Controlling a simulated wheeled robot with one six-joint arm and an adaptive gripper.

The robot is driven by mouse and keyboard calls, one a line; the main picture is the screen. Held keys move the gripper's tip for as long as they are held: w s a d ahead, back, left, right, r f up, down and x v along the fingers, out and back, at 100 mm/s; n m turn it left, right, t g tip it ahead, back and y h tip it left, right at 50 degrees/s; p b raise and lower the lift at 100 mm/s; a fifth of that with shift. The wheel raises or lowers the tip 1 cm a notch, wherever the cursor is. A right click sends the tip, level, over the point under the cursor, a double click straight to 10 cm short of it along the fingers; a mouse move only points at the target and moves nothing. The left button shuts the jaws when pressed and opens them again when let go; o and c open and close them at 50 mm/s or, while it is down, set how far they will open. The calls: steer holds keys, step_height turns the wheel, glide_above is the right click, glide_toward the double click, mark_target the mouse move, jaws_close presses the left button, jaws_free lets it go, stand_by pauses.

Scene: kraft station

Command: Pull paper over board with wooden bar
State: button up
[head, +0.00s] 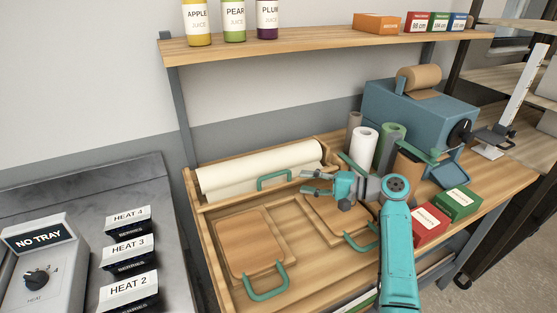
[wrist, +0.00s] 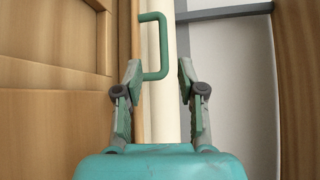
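A cream paper roll (head: 260,170) lies across the back of a wooden tray. A green U-shaped handle (head: 275,179) stands at its front edge, on what looks like the wooden bar; the bar itself is hard to separate from the tray rim. A wooden board (head: 248,238) lies in the tray's left part. My gripper (head: 305,182) is open and empty, right of the green handle, fingers pointing left. In the wrist view, the handle (wrist: 160,45) appears ahead, partly between my open fingertips (wrist: 159,72); no contact shows.
A second board (head: 335,212) lies right of the first, partly under my arm. Green handles (head: 265,285) front both boards. Rolls (head: 364,145), a blue machine (head: 415,110) and red and green boxes (head: 430,222) stand to the right. A shelf (head: 330,37) runs above.

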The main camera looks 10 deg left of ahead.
mark_target(274, 174)
steer(key=shift+w, duration=0.45)
steer(key=shift+w+a+r, duration=0.1)
steer(key=shift+w+a, duration=0.05)
steer(key=shift+a, duration=0.05)
steer(key=x, duration=1)
steer(key=shift+a, duration=0.2)
jaws_close()
